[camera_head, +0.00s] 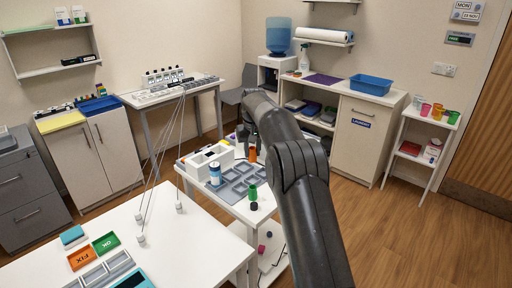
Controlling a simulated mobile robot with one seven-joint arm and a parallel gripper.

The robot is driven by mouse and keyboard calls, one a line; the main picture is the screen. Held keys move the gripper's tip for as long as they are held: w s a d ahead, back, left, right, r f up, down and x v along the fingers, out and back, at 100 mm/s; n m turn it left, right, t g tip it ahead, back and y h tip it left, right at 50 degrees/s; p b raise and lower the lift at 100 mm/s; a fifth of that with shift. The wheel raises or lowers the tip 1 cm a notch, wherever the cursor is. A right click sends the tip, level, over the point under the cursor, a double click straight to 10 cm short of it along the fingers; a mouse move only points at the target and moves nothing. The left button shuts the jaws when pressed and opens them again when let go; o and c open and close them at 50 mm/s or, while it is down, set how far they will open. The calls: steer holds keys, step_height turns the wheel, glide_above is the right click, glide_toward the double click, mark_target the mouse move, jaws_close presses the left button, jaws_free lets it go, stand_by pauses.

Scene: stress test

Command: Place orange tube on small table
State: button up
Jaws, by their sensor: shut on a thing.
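The orange tube (252,154) shows as a small upright orange piece just below the end of my arm, over the far right part of the small white table. My gripper (246,140) is at its upper end, shut on it; the fingers are small and partly hidden by my dark arm. I cannot tell whether the tube touches the surface beneath. The small table (228,203) stands in the middle, bearing a grey compartment tray (238,180), a white box-like device (207,158) and a blue-and-white cylinder (215,174).
A green tube (253,191) with a dark piece below it is at the small table's right edge. A larger white table (190,245) with trays and corded white weights fills the front left. Cabinets line the back. My arm hides part of the right side; the floor (420,240) there is clear.

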steer(key=shift+f, duration=4.85)
steer(key=shift+f, duration=0.3)
steer(key=o, duration=1.1)
steer(key=shift+r, duration=0.1)
steer(key=r, duration=0.3)
steer(key=s+r, duration=0.1)
steer(key=r, duration=0.6)
steer(key=shift+s+d+r, duration=0.2)
steer(key=shift+r, duration=0.15)
steer(key=s+d+r+m+t, duration=0.1)
steer(key=s+d+r, duration=0.3)
steer(key=s+r, duration=0.6)
steer(key=s+d+r+t, duration=0.1)
steer(key=s+d+r, duration=0.35)
steer(key=s, duration=0.85)
steer(key=s+d+f, duration=0.1)
steer(key=s+f, duration=0.1)
steer(key=s, duration=0.7)
steer(key=s+d+f+m+t, duration=0.1)
steer(key=s+f, duration=0.1)
steer(key=s, duration=0.7)
steer(key=s+d+f+t, duration=0.1)
steer(key=s+f, duration=0.1)
steer(key=s, duration=0.6)
steer(key=shift+s+d+f, duration=0.25)
steer(key=shift+s+f, duration=0.1)
steer(key=shift+s, duration=0.05)
